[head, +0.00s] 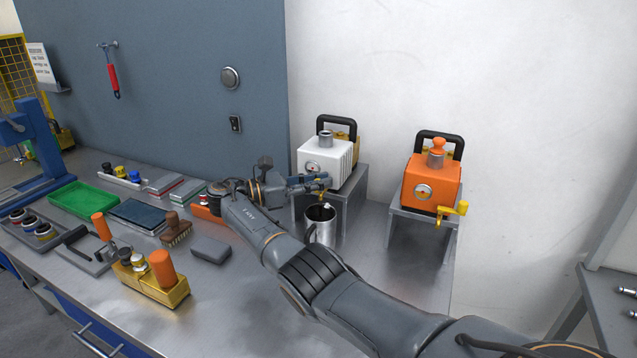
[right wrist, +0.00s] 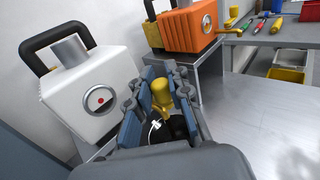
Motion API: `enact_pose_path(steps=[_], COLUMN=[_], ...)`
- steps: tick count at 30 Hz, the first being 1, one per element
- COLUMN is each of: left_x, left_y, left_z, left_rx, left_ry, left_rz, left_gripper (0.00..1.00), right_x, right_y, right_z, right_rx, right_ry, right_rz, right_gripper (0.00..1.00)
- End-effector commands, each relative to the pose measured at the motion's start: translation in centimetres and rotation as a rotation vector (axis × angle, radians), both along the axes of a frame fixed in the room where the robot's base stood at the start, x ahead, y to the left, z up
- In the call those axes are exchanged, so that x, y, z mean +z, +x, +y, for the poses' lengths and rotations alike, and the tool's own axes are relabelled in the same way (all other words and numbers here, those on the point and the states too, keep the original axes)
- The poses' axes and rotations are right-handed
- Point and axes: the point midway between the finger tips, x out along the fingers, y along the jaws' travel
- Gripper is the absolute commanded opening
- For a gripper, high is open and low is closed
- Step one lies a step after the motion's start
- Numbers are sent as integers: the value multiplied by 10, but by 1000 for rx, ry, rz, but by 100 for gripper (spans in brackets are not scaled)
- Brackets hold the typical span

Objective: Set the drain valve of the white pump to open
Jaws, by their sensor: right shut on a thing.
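The white pump (head: 325,157) stands on a grey metal stand at the back of the bench, with a round gauge on its front. It also shows in the right wrist view (right wrist: 72,92). My right gripper (head: 320,183) is at the lower front of this pump. In the right wrist view its fingers (right wrist: 172,95) are shut around the yellow drain valve (right wrist: 186,92). The fingers hide part of the valve, so I cannot tell its setting. A metal cup (head: 320,228) stands below the gripper. My left gripper is not in view.
An orange pump (head: 432,182) with a yellow valve (head: 453,212) stands on its own stand to the right. A green tray (head: 84,199), a brush (head: 175,230) and a yellow block with orange handles (head: 150,285) lie left of my arm. The front right bench is clear.

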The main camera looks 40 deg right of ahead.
Motion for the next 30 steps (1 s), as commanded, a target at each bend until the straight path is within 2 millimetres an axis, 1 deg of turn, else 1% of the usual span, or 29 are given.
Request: enact_pose_path(steps=[2, 3, 5, 6, 14, 17, 20, 27, 30], left_x=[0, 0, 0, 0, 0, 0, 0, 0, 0], left_y=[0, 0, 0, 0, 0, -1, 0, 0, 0], left_z=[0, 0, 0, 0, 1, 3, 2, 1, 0], left_rx=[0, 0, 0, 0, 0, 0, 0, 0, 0], left_ry=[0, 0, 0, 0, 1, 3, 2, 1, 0], left_rz=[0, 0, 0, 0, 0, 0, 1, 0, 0], left_gripper=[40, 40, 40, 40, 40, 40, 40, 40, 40], right_x=[0, 0, 0, 0, 0, 4, 16, 63, 80], right_y=[0, 0, 0, 0, 0, 0, 1, 1, 1], right_z=[0, 0, 0, 0, 0, 0, 0, 0, 0], right_rx=[2, 2, 2, 2, 2, 2, 2, 2, 2], right_ry=[0, 0, 0, 0, 0, -1, -2, -3, -1], right_rz=[0, 0, 0, 0, 0, -2, -5, -4, -4], right_gripper=[0, 22, 34, 42, 42, 42, 42, 42, 42])
